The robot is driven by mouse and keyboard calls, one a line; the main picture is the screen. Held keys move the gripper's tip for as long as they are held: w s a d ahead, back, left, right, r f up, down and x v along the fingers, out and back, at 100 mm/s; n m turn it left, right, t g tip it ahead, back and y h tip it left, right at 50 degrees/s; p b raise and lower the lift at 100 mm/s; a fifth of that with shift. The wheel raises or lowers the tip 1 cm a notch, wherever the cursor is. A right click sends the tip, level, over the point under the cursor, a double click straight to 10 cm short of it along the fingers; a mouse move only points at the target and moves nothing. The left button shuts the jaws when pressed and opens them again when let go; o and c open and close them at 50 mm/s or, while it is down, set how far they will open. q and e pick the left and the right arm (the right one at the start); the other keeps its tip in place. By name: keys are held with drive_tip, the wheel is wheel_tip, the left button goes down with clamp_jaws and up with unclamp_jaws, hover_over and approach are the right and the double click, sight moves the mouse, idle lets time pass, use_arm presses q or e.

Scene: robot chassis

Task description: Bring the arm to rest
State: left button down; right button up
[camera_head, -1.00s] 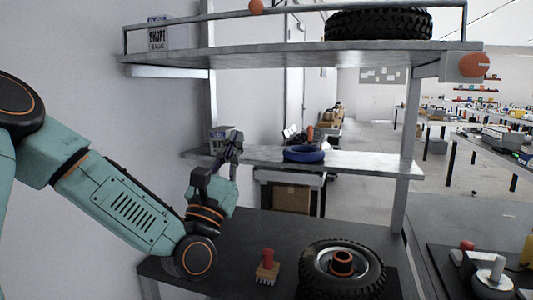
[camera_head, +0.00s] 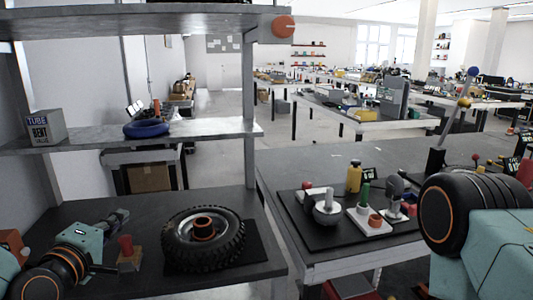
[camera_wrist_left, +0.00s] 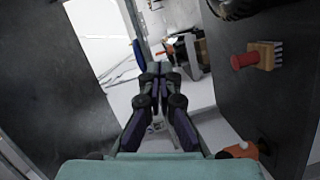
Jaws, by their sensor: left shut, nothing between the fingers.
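My left arm shows at the lower left of the head view, low over the dark bench (camera_head: 75,208). Its gripper (camera_head: 120,216) points right, left of the wheel with a tire (camera_head: 203,238) and near the red-handled brush (camera_head: 126,252). In the left wrist view the left gripper (camera_wrist_left: 159,70) has its fingers together with nothing between them. The brush (camera_wrist_left: 258,56) lies to its right there, apart from the fingers. At the right edge of the head view a teal and black link of my right arm shows; its gripper is out of frame.
A metal shelf (camera_head: 200,131) above the bench holds a blue ring (camera_head: 146,129) and a box (camera_head: 46,127). A second table (camera_head: 310,160) to the right carries a dark tray (camera_head: 318,238) with several tools and a yellow bottle (camera_head: 354,176). An open aisle lies behind.

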use_arm(q)
drive_tip(key=s+d+f+m+g, duration=0.2)
drive_tip(key=s+f+m+g, duration=0.25)
drive_tip(key=f, duration=0.55)
drive_tip(key=s+d+f+m+g, duration=0.35)
drive_tip(key=s+f+m, duration=0.2)
drive_tip(key=f, duration=0.45)
drive_tip(key=s+f+m+g, duration=0.1)
drive_tip(key=s+f+g, duration=0.2)
drive_tip(key=s+f, duration=0.2)
drive_tip(key=s+d+f+m+g, duration=0.1)
drive_tip(key=s+f, duration=0.4)
drive_tip(key=s, duration=0.7)
drive_tip(key=s+f+m+g+b, duration=0.1)
drive_tip(key=s+f+g, duration=0.3)
drive_tip(key=s, duration=0.4)
drive_tip(key=shift+s+d+f+m+g+y, duration=0.3)
drive_tip(key=shift+f+m+g, duration=0.1)
drive_tip(key=shift+f+m, duration=0.35)
drive_tip(key=c, duration=2.1)
unclamp_jaws()
drive_tip(key=shift+w, duration=0.1)
